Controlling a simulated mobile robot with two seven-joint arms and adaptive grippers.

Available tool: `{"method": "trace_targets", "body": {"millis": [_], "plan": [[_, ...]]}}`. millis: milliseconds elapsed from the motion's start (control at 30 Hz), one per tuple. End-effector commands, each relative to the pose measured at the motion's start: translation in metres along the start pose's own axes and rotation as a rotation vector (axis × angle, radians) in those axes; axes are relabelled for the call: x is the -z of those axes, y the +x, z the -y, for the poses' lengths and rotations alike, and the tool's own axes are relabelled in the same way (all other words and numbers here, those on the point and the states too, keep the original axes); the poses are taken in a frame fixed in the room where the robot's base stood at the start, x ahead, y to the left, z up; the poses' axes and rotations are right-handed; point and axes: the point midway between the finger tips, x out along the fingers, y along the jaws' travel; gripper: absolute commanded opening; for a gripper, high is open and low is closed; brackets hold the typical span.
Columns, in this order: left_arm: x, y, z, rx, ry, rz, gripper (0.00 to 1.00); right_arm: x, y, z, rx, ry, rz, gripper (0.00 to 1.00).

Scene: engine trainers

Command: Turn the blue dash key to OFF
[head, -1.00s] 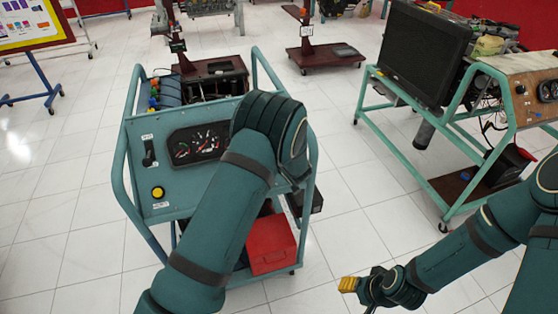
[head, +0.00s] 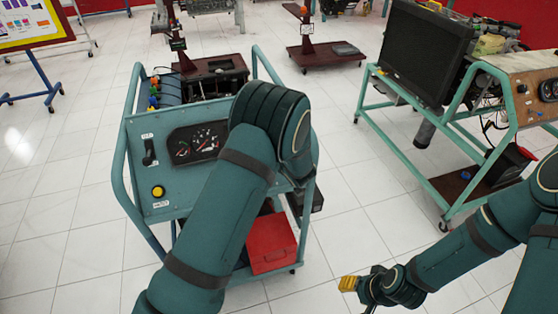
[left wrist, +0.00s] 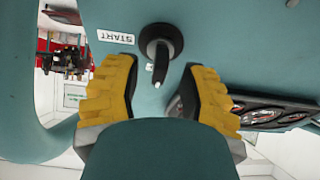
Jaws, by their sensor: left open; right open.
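The blue dash panel (head: 190,195) stands ahead of me in the head view. My left arm covers its right part, so the key and my left gripper are hidden there. In the left wrist view the black key switch (left wrist: 160,45) sits on the blue panel, with a pale-tipped stub pointing down. The panel's START label (left wrist: 116,37) appears upside down to its left. My left gripper (left wrist: 154,95) is open, its yellow fingers on either side of the stub, with gaps. I cannot tell the key's setting. My right gripper (head: 350,284) is open and empty, over the floor.
The gauge cluster (head: 197,143), a black switch (head: 149,152) and a yellow button (head: 158,192) are on the panel. A red box (head: 271,243) is on the lower shelf. A green-framed trainer with a black radiator (head: 425,53) stands right. Floor between is clear.

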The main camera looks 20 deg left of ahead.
Motion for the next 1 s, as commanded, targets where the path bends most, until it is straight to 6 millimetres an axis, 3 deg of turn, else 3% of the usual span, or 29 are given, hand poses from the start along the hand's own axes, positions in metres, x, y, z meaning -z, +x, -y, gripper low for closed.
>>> {"method": "trace_targets", "body": {"millis": [200,400,600,1000], "plan": [[0.000,-0.048,-0.001,-0.003,0.000,0.001,0.41,0.000,0.000,0.000,0.000,0.000,0.000,0.47],[0.000,-0.078,0.000,-0.001,-0.001,0.002,0.41,0.000,0.000,0.000,0.000,0.000,0.000,0.47],[-0.001,-0.090,0.001,0.000,0.000,0.001,0.41,0.000,0.000,0.000,0.000,0.000,0.000,0.47],[-0.001,-0.090,0.001,0.001,0.000,0.002,0.41,0.000,0.000,0.000,0.000,0.000,0.000,0.47]]}}
